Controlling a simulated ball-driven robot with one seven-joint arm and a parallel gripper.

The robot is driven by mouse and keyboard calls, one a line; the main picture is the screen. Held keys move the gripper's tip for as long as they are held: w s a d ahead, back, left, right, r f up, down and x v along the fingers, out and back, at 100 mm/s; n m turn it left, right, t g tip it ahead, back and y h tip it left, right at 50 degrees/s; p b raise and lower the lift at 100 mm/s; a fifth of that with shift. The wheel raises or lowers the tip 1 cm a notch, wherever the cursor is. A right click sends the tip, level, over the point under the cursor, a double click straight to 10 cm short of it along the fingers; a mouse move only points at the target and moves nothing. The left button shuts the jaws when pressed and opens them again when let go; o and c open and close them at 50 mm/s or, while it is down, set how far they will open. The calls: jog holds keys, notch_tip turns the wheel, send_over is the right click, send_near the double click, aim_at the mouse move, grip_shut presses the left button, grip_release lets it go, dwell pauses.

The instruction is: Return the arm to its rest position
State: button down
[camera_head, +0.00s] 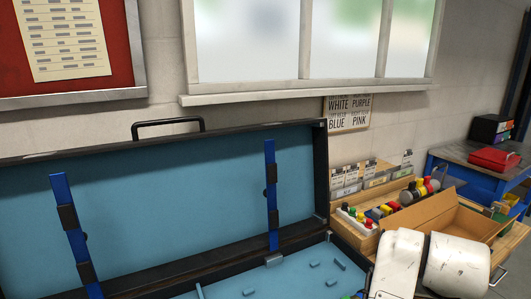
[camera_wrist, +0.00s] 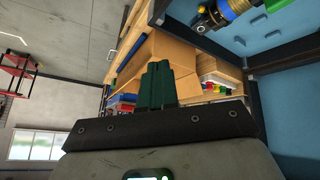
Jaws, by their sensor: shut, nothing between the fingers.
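My gripper (camera_wrist: 155,88) shows in the wrist view as dark green fingers closed together, with nothing between them. It points toward a wooden bench area with a cardboard box, and I cannot tell if it touches anything. In the head view, my white arm links fill the lower right corner, and the gripper itself is not clearly seen there.
An open black case with teal lining (camera_head: 130,200) and blue straps stands at left and centre. In the wrist view a blue, yellow and black part (camera_wrist: 222,12) lies in the teal case. An open cardboard box (camera_head: 447,215) and a bottle rack (camera_head: 357,219) are close to my arm.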

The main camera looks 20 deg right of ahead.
jog(key=s+a+f+n+g+y, duration=0.1)
jog(key=s+a+f+n+y, duration=0.2)
jog(key=s+a+f, duration=0.4)
jog(key=s+a+f+n+g+y, duration=0.1)
jog(key=s+a+f+n+y, duration=0.2)
jog(key=s+a+f+n, duration=0.2)
jog(key=s+a+f, duration=0.3)
jog(key=a+f, duration=0.4)
jog(key=f, duration=0.4)
jog(key=shift+a+f+n, duration=0.3)
jog(key=shift+a+n, duration=0.1)
